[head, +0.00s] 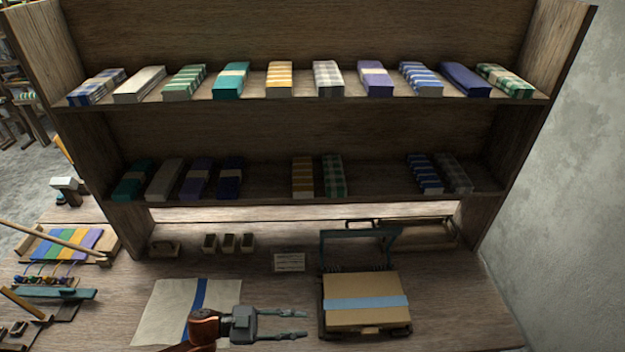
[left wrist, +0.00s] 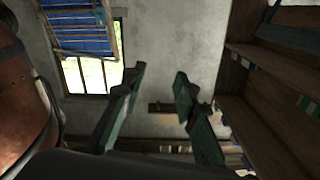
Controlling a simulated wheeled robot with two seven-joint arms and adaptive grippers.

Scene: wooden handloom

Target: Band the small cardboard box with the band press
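The small cardboard box (head: 366,286) is tan and sits on the dark base of the band press (head: 358,238) at the right of the bench. A light blue band (head: 366,303) lies across the top of the box. The teal frame of the press stands raised behind the box. My left gripper (head: 302,324) is low in the head view, just left of the box and apart from it, fingers pointing right. In the left wrist view its fingers (left wrist: 160,73) are spread with nothing between them. My right gripper is not in view.
A white sheet with a blue stripe (head: 199,298) lies left of the press. A small card (head: 289,262) and several small blocks stand behind. Shelves (head: 310,197) with folded cloths rise at the back. A colourful small loom (head: 65,244) is at far left; a wall bounds the right.

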